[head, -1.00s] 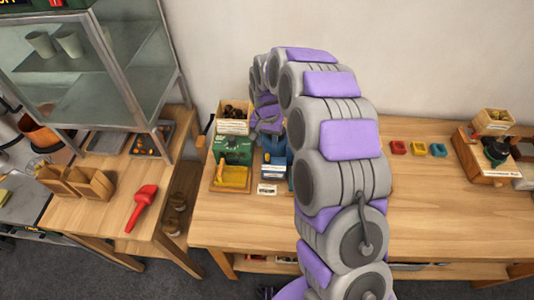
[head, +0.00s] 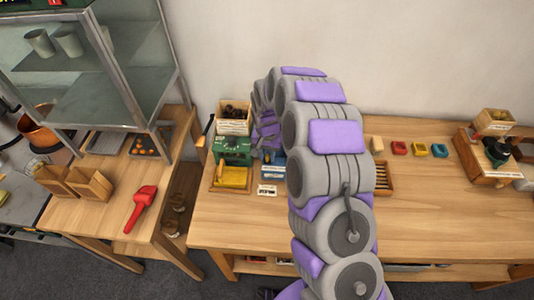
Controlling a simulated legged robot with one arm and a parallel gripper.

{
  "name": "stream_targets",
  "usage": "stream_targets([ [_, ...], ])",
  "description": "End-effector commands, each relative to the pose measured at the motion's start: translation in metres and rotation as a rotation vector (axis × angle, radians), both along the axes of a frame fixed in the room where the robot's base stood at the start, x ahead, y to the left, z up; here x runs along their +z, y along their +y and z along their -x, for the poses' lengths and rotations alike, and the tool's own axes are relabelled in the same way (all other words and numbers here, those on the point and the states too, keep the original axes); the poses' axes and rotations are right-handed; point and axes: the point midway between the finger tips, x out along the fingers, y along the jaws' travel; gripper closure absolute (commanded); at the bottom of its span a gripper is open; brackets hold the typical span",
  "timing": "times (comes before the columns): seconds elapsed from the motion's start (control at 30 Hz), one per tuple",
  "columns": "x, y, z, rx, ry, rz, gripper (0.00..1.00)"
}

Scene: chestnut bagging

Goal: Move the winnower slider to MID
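A green machine (head: 232,148) with a wooden hopper of dark chestnuts (head: 235,112) on top stands at the left of the long table. A yellow tray (head: 231,177) sits at its front. A blue machine (head: 273,165) stands just right of it, mostly covered by my arm. I cannot tell which of the two is the winnower, and no slider can be made out. My arm curls over the table and its far end (head: 266,135) comes down beside the green machine, over the blue one. My gripper's fingers are hidden or too small to tell.
A small white label (head: 267,190) lies in front of the blue machine. Red, yellow and blue small trays (head: 420,149) and a wooden machine (head: 488,155) stand to the right. The table's front right is clear.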

Motion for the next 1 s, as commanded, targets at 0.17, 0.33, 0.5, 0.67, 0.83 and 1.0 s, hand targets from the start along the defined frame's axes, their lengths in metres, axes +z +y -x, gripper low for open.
stream_targets([
  [0.17,0.0,0.0,0.0,0.0,0.0,0.0,0.88],
  [0.33,0.0,0.0,0.0,0.0,0.0,0.0,1.0],
  [0.5,0.0,0.001,0.0,0.0,0.0,0.0,1.0],
  [0.67,0.0,0.001,0.0,0.0,0.0,0.0,1.0],
  [0.83,0.0,-0.002,0.0,-0.001,0.0,0.001,1.0],
  [1.0,0.001,-0.02,0.0,-0.001,0.0,0.002,1.0],
])
